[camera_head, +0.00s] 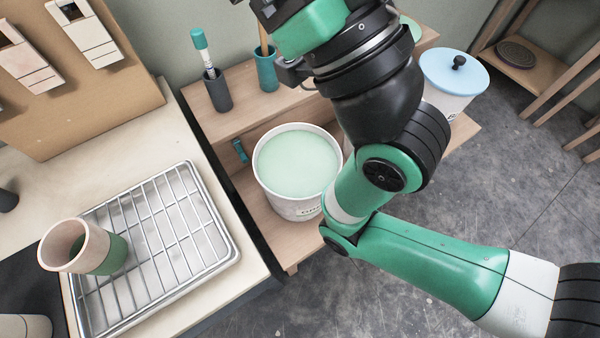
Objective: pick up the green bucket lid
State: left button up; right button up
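A white bucket (290,207) stands on the lower wooden shelf in the middle, open at the top, with a pale green surface (297,163) inside its rim. A small pale green rounded edge (411,28) shows at the top, behind my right arm. It may be the green lid, but most of it is hidden. My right arm comes in from the right and crosses in front of the bucket's right side up to the top edge. Its fingertips are out of the picture. My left arm and gripper do not show.
A second bucket (443,101) with a pale blue, black-knobbed lid (455,70) stands right of my arm. Two tool cups (217,91) (266,70) stand on the upper shelf. A wire rack tray (160,240) with a tilted cup (72,246) lies left. Grey floor is clear at lower middle.

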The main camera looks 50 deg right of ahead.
jog(key=shift+c, duration=0.2)
dwell(0.3)
jog(key=c, duration=0.3)
